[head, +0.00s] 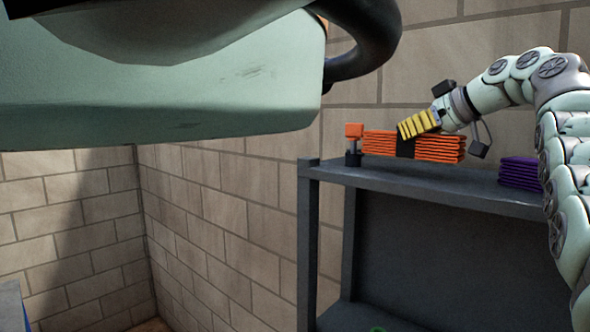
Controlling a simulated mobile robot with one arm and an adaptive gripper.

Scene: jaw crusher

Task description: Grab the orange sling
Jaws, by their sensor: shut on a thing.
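The orange sling (436,150) is a folded, layered bundle with a dark band around its middle. The far finger is hidden.
A brick wall (240,240) stands behind. A large pale green body (170,75) fills the upper left.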

